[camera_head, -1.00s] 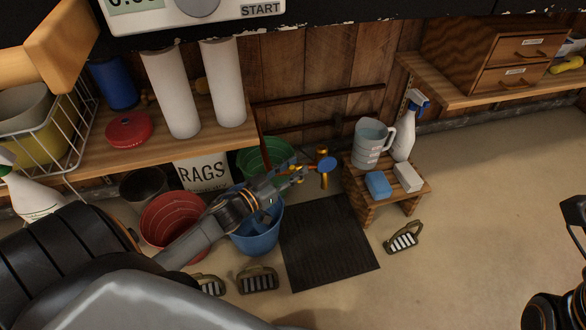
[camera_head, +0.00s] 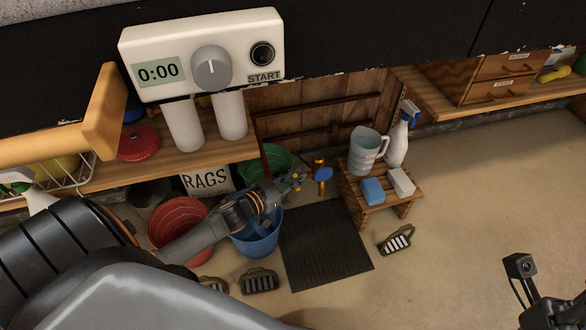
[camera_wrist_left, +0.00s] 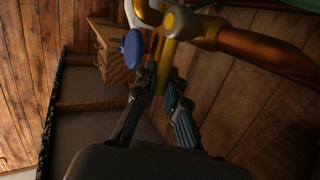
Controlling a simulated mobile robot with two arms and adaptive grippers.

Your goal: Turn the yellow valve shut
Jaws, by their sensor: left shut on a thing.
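The yellow valve (camera_wrist_left: 166,60) is a yellow lever on a brass tap body in the left wrist view. In the head view it is tiny (camera_head: 297,177) and mostly hidden by my gripper. My left gripper (camera_wrist_left: 164,88) is shut on the yellow lever, one finger on each side of it. In the head view, my left gripper (camera_head: 290,184) reaches in above the blue bucket. A blue round handle (camera_head: 323,174) sits on the brass fitting just right of it; it also shows in the left wrist view (camera_wrist_left: 133,48). My right gripper's fingers are not seen.
A green bucket (camera_head: 278,157), a red bucket (camera_head: 177,217) and a blue bucket (camera_head: 262,238) stand around my left forearm. A small wooden stool (camera_head: 378,195) with a jug and spray bottle is at right.

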